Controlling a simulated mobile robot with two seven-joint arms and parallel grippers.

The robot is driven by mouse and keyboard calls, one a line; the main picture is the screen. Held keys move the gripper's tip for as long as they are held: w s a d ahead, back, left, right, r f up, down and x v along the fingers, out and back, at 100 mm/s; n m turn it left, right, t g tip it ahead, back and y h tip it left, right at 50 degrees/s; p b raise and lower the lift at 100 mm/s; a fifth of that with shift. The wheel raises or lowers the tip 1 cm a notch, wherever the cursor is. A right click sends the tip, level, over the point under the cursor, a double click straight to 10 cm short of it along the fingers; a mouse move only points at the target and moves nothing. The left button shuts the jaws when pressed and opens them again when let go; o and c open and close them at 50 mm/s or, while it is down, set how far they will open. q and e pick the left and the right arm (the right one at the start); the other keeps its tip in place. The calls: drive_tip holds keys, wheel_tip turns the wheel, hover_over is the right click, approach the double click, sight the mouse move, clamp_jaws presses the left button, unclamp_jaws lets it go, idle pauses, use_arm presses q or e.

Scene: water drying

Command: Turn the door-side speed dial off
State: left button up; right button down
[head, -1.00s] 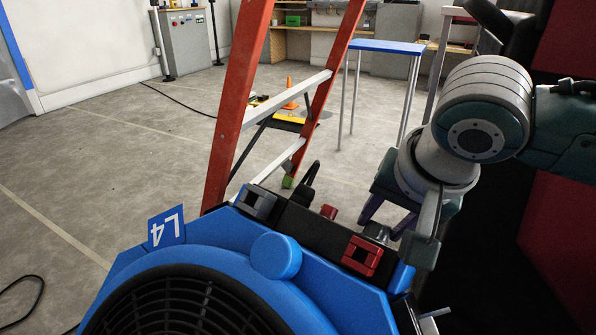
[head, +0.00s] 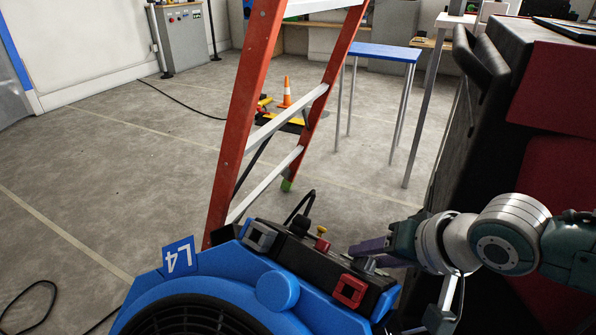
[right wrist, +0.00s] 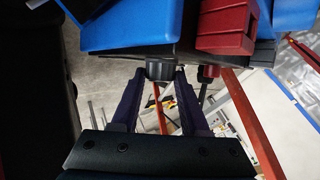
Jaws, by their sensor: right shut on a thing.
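The blue fan housing (head: 230,275) labelled L4 carries a black control box (head: 305,255) at its top edge. A small grey speed dial (head: 363,264) sits at the right end of the box. My right gripper (head: 368,254), with purple fingers, comes in from the right and is shut on this dial. In the right wrist view the dark dial (right wrist: 160,70) shows between the fingertips of my right gripper (right wrist: 161,76). The dial's marking and setting cannot be read. My left gripper is not in view.
The box also bears a red socket (head: 349,290), a grey socket (head: 260,238) and a red knob (head: 322,245). An orange ladder (head: 245,130) stands just behind the fan. A dark cabinet with red panels (head: 555,90) stands close on the right. Open floor (head: 110,170) lies left.

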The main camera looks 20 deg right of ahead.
drive_tip(key=shift+f+t+y, duration=0.2)
drive_tip(key=shift+t+y, duration=0.1)
drive_tip(key=shift+r+n+b, duration=0.15)
drive_tip(key=shift+n+b, duration=0.15)
drive_tip(key=shift+c, duration=2)
unclamp_jaws()
drive_tip(key=p+v, duration=0.6)
drive_tip(key=v, duration=0.4)
drive_tip(key=shift+p, duration=0.35)
drive_tip(key=shift+s+d, duration=0.1)
drive_tip(key=shift+d, duration=0.05)
